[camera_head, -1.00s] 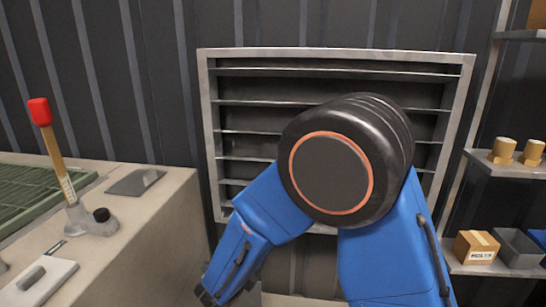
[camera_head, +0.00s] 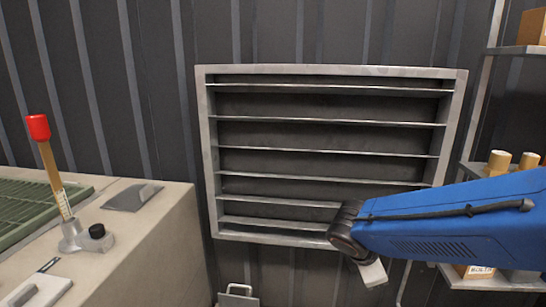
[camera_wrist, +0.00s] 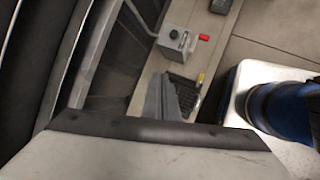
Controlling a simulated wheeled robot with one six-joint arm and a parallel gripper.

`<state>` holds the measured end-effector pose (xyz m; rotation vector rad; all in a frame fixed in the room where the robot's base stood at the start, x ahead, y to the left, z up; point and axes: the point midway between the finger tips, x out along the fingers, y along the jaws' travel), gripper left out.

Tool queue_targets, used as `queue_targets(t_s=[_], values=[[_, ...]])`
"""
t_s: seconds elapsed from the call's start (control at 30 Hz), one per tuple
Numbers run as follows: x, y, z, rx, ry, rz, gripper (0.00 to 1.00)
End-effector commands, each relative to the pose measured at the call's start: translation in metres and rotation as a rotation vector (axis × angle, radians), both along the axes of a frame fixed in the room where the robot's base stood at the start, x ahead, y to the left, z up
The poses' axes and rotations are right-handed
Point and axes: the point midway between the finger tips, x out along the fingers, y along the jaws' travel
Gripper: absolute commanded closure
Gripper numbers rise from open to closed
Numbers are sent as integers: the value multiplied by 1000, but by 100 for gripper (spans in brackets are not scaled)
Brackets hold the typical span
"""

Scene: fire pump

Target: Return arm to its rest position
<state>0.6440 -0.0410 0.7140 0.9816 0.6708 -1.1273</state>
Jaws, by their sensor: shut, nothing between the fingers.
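My blue arm (camera_head: 450,225) reaches in from the right edge in the head view, nearly level. Its dark joint (camera_head: 346,230) is in front of the lower right of the louvred vent. A small pale part (camera_head: 373,272) shows below that joint. My gripper (camera_wrist: 158,132) fills the bottom of the wrist view as a pale grey body with a dark front edge. It is shut and empty. In the head view I cannot make out its fingers. Part of my blue arm (camera_wrist: 285,108) also shows at the right of the wrist view.
The louvred vent (camera_head: 330,132) is on the dark ribbed wall. A pale bench (camera_head: 150,230) at left carries a red-topped lever (camera_head: 45,150) and a grey plate (camera_head: 133,197). Shelves (camera_head: 528,50) with boxes stand at right. A grey box with a red knob (camera_wrist: 178,42) shows in the wrist view.

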Motion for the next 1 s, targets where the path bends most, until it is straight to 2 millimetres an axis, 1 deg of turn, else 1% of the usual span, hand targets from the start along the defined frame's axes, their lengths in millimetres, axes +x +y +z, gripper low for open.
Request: queue_targets(t_s=[0.03,0.1,0.3,0.47,0.6,0.7,0.8,1.0], values=[[-11,-10,5,55,-32,-89,100],[-27,-19,10,136,-73,-218,100],[-71,-35,22,366,-187,-584,100],[-102,-39,31,551,-275,-871,100],[-127,-37,38,709,-340,-1106,100],[-140,-35,42,804,-376,-1244,100],[-148,-32,45,874,-399,-1342,100],[-155,-28,48,931,-414,-1420,100]])
